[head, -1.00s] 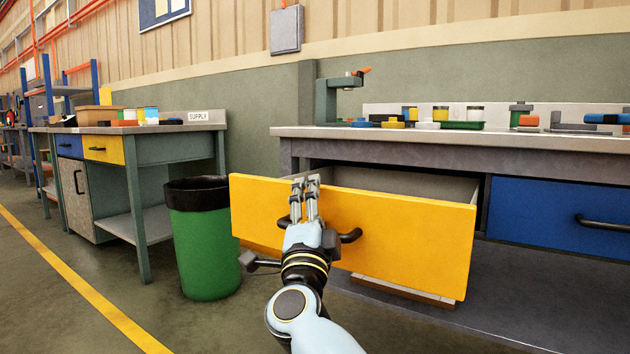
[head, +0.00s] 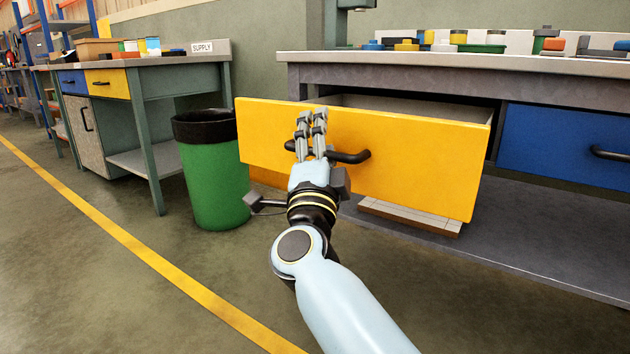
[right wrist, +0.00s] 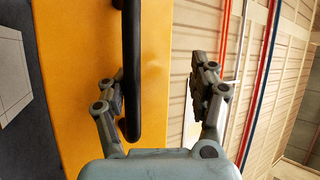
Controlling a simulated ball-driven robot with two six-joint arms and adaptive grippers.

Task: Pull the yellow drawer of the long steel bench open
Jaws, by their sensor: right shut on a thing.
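The long steel bench (head: 450,70) stands at the right in the head view. Its yellow drawer (head: 420,150) is partly pulled out, and part of its inside shows behind the front. A black bar handle (head: 350,157) is on the front. My right gripper (head: 312,116) is at the handle's left part, its fingers pointing up toward the top edge and partly covering the handle. The exact finger contact is unclear. My left gripper is out of view.
A green bin with a black rim (head: 215,185) stands close left of the drawer. A blue drawer (head: 560,145) is shut at the right. A supply bench (head: 190,60) stands farther left. Floor in front is clear, with a yellow line (head: 130,235).

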